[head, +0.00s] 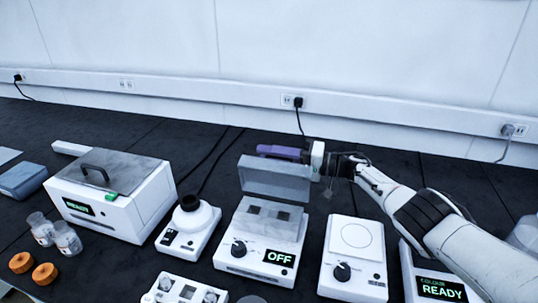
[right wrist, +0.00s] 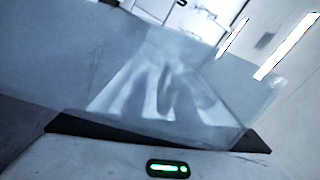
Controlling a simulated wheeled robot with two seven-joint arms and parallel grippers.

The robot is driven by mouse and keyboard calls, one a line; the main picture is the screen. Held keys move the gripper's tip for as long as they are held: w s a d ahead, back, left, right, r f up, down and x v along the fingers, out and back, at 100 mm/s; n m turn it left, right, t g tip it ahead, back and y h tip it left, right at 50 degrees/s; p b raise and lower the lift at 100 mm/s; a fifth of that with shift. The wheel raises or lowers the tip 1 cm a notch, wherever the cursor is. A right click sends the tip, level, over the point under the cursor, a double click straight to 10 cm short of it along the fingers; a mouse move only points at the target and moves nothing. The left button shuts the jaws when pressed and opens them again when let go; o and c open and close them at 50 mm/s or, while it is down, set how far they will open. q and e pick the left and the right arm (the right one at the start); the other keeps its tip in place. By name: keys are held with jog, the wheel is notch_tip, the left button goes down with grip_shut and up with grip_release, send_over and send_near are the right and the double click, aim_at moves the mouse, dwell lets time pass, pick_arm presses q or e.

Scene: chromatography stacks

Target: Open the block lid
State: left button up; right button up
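The block heater (head: 232,262) is a white unit with a dark knob and a display reading OFF, in the middle of the head view. A translucent panel (right wrist: 60,75), probably the lid, fills much of the right wrist view. My left gripper is out of view.
A white box (head: 135,215) with a handled lid and a small dark-topped device (head: 185,228) stand left. A knobbed plate unit (head: 352,262) and a READY unit (head: 437,288) stand right. Bottles (head: 66,240) and orange caps (head: 45,273) lie far left.

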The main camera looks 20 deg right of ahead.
jog(key=shift+s+d+r, duration=0.1)
jog(key=shift+s+d, duration=0.05)
jog(key=p+v, duration=0.2)
jog(key=v, duration=0.7)
jog(key=shift+s+d+p, duration=0.25)
jog(key=shift+d+p, duration=0.1)
